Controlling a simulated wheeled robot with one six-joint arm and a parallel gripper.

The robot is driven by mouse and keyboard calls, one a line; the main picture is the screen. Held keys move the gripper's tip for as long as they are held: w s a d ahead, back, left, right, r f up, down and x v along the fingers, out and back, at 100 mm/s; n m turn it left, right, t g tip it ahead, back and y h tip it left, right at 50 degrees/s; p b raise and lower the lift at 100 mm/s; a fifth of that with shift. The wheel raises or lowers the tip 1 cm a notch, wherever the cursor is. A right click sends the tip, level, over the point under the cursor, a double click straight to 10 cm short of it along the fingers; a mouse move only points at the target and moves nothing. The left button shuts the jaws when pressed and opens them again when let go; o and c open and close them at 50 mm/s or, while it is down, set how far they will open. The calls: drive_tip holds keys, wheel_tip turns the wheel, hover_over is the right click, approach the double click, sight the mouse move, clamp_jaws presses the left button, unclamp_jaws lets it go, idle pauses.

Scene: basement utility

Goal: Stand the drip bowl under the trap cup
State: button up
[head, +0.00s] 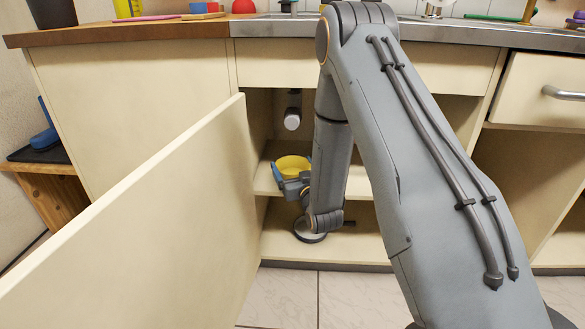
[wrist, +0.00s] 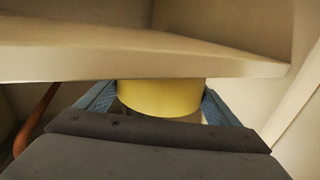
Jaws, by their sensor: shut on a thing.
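The drip bowl is a yellow round bowl (head: 293,163) at the front of the open cabinet under the counter. My gripper (head: 291,174) is shut on it, with a blue finger on either side. In the wrist view the bowl (wrist: 160,97) sits between the blue fingers (wrist: 158,104), and a pale board edge hides its far part. The trap cup (head: 292,118) is a pale grey cylinder hanging inside the cabinet, above the bowl in the head view. How deep the bowl stands relative to the cup is unclear.
A pale shelf (head: 266,183) crosses the cabinet near the bowl's height; its board (wrist: 150,66) also spans the wrist view. The open cabinet door (head: 150,215) stands close on the left. A reddish-brown pipe (wrist: 37,115) shows at the wrist view's left.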

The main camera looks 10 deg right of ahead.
drive_tip(key=o, duration=1)
drive_tip(key=shift+f, duration=0.15)
drive_tip(key=shift+s+r, duration=0.2)
drive_tip(key=shift+s, duration=0.05)
drive_tip(key=s+d+p, duration=0.1)
drive_tip(key=s+p, duration=0.3)
drive_tip(key=s, duration=0.7)
drive_tip(key=shift+s, duration=0.2)
